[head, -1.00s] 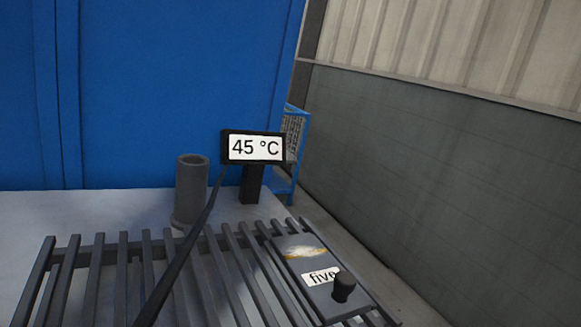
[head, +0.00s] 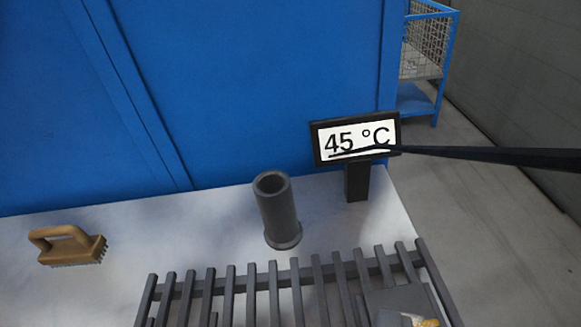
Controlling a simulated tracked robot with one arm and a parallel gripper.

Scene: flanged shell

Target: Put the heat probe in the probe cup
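The probe cup (head: 279,210) is an upright dark grey tube with a wider foot, standing on the pale tabletop behind the grill. Its round mouth shows, and no probe is seen in it. A black readout (head: 356,168) on a short post stands to its right and shows 45 °C. My gripper is not in view.
A slatted dark grill (head: 262,282) fills the bottom, with part of a grey block (head: 400,298) on its right. A wooden-handled brush (head: 67,246) lies at left. A blue wall (head: 250,80) rises behind. The tabletop between brush and cup is clear.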

